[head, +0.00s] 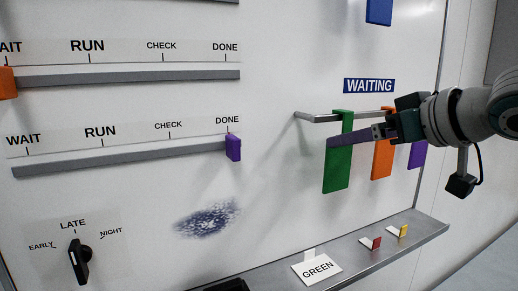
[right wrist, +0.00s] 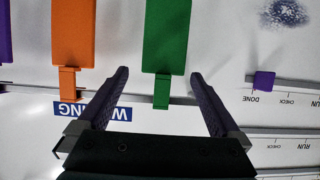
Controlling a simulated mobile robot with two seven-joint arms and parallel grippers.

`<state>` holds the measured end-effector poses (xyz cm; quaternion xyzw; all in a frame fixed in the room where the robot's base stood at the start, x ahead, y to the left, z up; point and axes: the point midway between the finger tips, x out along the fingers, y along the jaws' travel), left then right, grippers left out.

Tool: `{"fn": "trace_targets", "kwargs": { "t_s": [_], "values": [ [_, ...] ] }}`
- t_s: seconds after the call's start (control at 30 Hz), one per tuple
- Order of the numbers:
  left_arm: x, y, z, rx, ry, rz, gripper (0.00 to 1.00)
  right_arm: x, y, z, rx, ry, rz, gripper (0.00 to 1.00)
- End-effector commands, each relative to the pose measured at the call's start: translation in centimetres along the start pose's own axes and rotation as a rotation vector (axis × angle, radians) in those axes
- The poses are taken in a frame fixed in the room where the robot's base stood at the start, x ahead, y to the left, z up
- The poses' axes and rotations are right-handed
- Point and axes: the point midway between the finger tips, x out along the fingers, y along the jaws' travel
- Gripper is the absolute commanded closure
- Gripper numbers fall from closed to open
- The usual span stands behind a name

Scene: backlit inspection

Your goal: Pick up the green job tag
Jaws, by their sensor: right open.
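The green job tag (head: 338,172) hangs by its hook at the left part of a metal rail under the WAITING label. My right gripper (head: 334,141) reaches in from the right at the tag's upper part, and one finger crosses in front of it. In the right wrist view, the green tag (right wrist: 166,35) and its narrow hook lie between the two spread, empty fingers of the right gripper (right wrist: 160,73). Whether a finger touches the tag cannot be told. My left gripper is not in view.
An orange tag (head: 382,160) and a purple tag (head: 417,155) hang to the right on the same rail (head: 318,118). Below is a shelf (head: 430,232) with a GREEN card (head: 317,268) and small red and yellow cards. Sliders and a dial (head: 79,262) are at left.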

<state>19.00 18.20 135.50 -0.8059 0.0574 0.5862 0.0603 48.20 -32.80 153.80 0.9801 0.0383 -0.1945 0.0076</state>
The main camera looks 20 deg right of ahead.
Motion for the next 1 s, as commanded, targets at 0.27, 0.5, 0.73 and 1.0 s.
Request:
{"fn": "trace_targets", "kwargs": {
  "t_s": [0.27, 0.5, 0.73, 1.0],
  "values": [
    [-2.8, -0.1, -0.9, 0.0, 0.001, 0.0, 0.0, 3.2, -0.5, 0.2, 0.004, -0.001, 0.0, 0.0],
    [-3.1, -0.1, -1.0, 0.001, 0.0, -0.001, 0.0, 4.8, -0.5, 0.4, -0.001, -0.001, -0.001, 0.0],
    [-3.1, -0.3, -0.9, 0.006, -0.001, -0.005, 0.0, 4.8, -0.5, 0.5, -0.001, -0.001, -0.001, 0.01],
    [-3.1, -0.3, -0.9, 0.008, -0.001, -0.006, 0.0, 4.8, -0.5, 0.5, -0.001, -0.001, -0.001, 0.31]
  ]
}}
